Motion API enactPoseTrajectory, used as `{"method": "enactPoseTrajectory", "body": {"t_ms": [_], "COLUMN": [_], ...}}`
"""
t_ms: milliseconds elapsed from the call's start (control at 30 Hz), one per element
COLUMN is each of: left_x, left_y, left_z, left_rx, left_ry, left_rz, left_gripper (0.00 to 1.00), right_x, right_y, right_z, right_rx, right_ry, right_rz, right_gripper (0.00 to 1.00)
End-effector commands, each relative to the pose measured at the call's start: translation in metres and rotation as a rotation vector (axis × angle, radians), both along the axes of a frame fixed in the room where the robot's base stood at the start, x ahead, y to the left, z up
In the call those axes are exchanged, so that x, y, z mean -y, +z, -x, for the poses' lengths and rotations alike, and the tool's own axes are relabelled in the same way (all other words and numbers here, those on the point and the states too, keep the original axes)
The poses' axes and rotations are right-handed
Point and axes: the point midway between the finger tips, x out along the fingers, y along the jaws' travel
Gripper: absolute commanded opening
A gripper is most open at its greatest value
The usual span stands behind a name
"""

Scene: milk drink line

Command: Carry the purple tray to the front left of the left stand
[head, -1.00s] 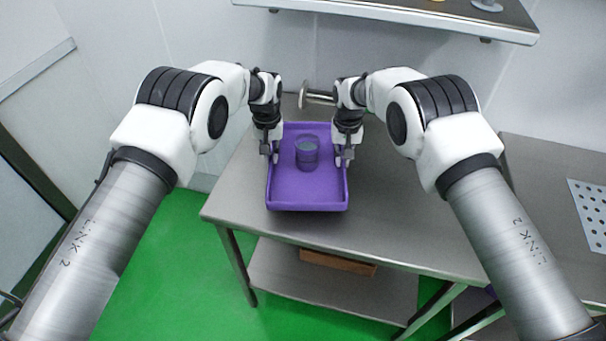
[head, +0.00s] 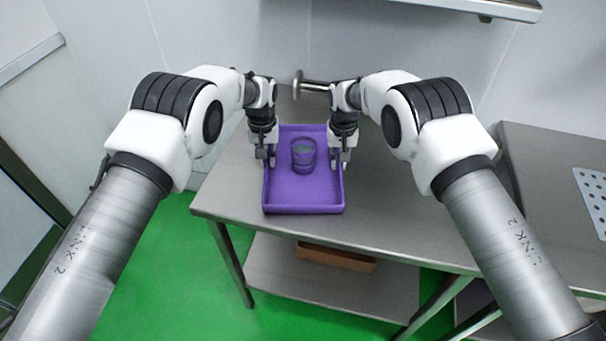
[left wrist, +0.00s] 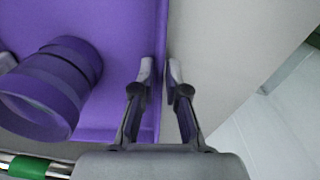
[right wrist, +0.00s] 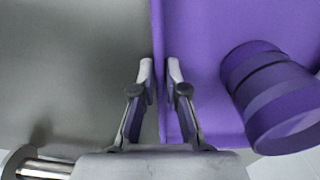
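My left gripper (head: 266,160) is at the tray's left wall. In the left wrist view its fingers (left wrist: 160,72) straddle that wall, close on both sides. My right gripper (head: 341,160) is at the tray's right wall. In the right wrist view its fingers (right wrist: 160,72) straddle the wall in the same way. Whether the tray touches the table or hangs just above it is hard to tell.
The steel table (head: 400,215) has free room right of the tray. A round metal piece on a rod (head: 299,84) stands behind. A second table with a perforated plate (head: 592,200) is at the right. Green floor (head: 165,270) lies at the left front.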

Motion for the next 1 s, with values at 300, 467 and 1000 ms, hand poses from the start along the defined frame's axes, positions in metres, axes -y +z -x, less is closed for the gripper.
{"method": "enactPoseTrajectory", "body": {"t_ms": [300,467,1000], "left_x": [0.0,0.0,0.0], "left_y": [0.003,0.015,0.121], "left_z": [0.0,-0.001,0.0], "left_rx": [0.0,0.002,0.0], "left_ry": [0.0,0.0,0.0], "left_rz": [0.0,0.0,0.0], "left_gripper": [0.33,0.33,0.33], "right_x": [0.0,0.0,0.0], "right_y": [0.003,0.003,0.004], "right_z": [0.0,0.0,0.0], "right_rx": [0.001,0.001,0.001], "right_ry": [0.0,0.0,0.0], "right_rz": [-0.001,-0.001,-0.001], "right_gripper": [0.33,0.33,0.33]}}
